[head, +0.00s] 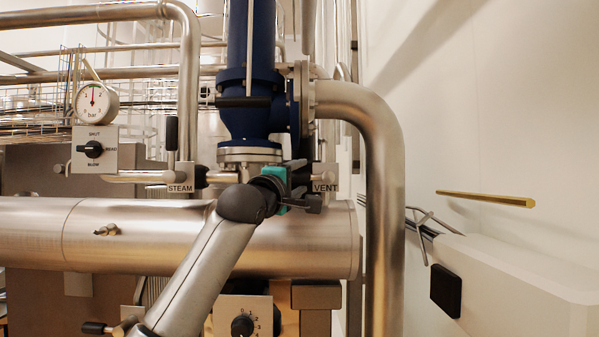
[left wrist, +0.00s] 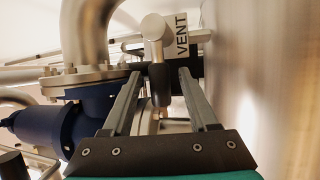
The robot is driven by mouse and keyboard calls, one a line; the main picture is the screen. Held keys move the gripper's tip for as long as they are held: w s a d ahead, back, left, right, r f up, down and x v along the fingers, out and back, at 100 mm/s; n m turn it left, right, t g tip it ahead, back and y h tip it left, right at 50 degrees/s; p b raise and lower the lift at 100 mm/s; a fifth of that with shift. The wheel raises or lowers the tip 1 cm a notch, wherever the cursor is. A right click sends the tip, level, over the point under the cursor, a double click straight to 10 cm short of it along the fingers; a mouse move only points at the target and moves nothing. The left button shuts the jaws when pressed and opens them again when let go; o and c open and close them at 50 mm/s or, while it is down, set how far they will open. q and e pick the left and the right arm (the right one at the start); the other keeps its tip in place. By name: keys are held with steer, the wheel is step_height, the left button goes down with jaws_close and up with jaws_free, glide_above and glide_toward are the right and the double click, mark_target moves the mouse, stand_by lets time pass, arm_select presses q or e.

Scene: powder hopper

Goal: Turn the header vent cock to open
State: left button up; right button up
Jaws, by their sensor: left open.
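The vent cock shows in the left wrist view as a metal round-ended body (left wrist: 155,35) with a dark handle (left wrist: 160,85) running toward the camera. The VENT label (left wrist: 182,36) is beside it; the label also shows in the head view (head: 325,184). My left gripper (left wrist: 163,72) is open, with one finger on each side of the dark handle. I cannot tell whether either finger touches it. In the head view my left gripper (head: 306,184) is in front of the metal header (head: 320,240) and hides most of the cock. My right gripper is out of view.
A blue valve body (head: 250,115) and a thick bent pipe (head: 385,150) stand close by the gripper. The STEAM label (head: 180,188), a gauge (head: 96,102) and a selector knob (head: 94,149) are to the left. A white wall (head: 490,90) is at right.

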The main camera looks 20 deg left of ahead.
arm_select(q)
steer(key=shift+w, duration=0.15)
steer(key=shift+c, duration=0.3)
jaws_close()
stand_by(1.1)
